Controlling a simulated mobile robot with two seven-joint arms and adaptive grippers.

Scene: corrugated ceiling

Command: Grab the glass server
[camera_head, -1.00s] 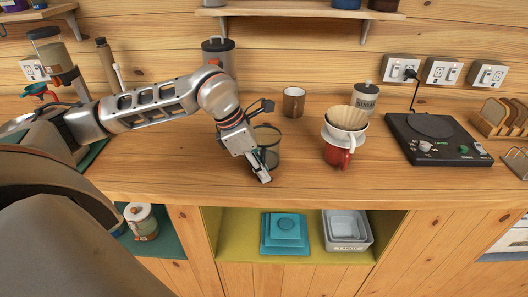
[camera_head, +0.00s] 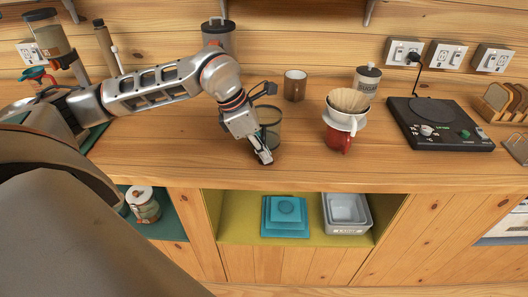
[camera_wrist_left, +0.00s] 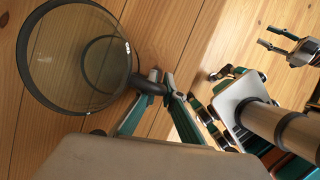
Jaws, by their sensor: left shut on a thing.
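The glass server (camera_head: 271,124) is a clear, smoky round vessel with a dark rim and a dark handle. It stands on the wooden counter, partly behind my left gripper (camera_head: 262,156). In the left wrist view I look down into the glass server (camera_wrist_left: 72,60), and its handle sits between the fingers of my left gripper (camera_wrist_left: 160,88). That gripper is shut on the handle. My right gripper (camera_wrist_left: 275,38) shows at the upper right of the left wrist view, away from the server, with its fingers apart and empty.
A red and white dripper set with a paper filter (camera_head: 348,102) stands right of the server. The counter in front of the server is clear.

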